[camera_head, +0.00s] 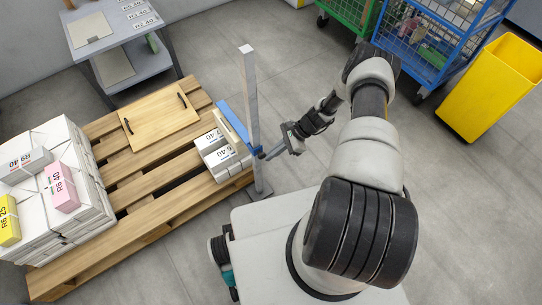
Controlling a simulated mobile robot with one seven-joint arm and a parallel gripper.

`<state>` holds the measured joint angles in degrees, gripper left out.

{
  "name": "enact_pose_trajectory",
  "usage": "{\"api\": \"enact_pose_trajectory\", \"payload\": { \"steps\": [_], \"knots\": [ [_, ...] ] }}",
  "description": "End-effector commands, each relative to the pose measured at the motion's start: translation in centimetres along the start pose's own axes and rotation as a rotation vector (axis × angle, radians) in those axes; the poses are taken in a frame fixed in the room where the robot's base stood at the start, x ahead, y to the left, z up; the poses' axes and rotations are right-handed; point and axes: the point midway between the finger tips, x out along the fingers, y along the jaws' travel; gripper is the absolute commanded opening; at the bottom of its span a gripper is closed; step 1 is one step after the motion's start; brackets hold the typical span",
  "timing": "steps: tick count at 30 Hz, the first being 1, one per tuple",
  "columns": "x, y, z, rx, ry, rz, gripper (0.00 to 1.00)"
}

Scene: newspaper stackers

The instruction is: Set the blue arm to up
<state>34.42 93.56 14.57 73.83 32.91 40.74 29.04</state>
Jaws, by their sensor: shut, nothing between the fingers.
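The blue arm (232,117) is a slim blue bar at the grey upright post (251,105), left of centre. It runs from low on the post away to the upper left, beside the small bundles on the pallet. I cannot tell its exact tilt. Its near end shows as a blue piece at the post. My gripper (268,156) is shut and empty, just right of the post. Its fingertips point left towards the blue piece; I cannot tell whether they touch it. The post hides part of the blue arm.
A wooden pallet (160,222) left of the post bears white paper bundles (221,152), a board with handles (160,118) and a large stack (88,221). A grey table (143,66) stands behind. Wire carts (432,45) and a yellow bin (488,90) stand right. Floor right of my arm is clear.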

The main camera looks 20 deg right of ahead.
Motion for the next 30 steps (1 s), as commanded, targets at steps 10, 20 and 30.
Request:
{"api": "enact_pose_trajectory", "payload": {
  "steps": [10,20,30],
  "knots": [
    [-9.2,-0.3,8.7,-0.004,-0.008,-0.002,0.0],
    [-17.9,-0.3,16.7,-0.005,-0.009,-0.003,0.0],
    [-24.6,-0.2,23.0,-0.005,-0.011,-0.001,0.0]
  ]
}}
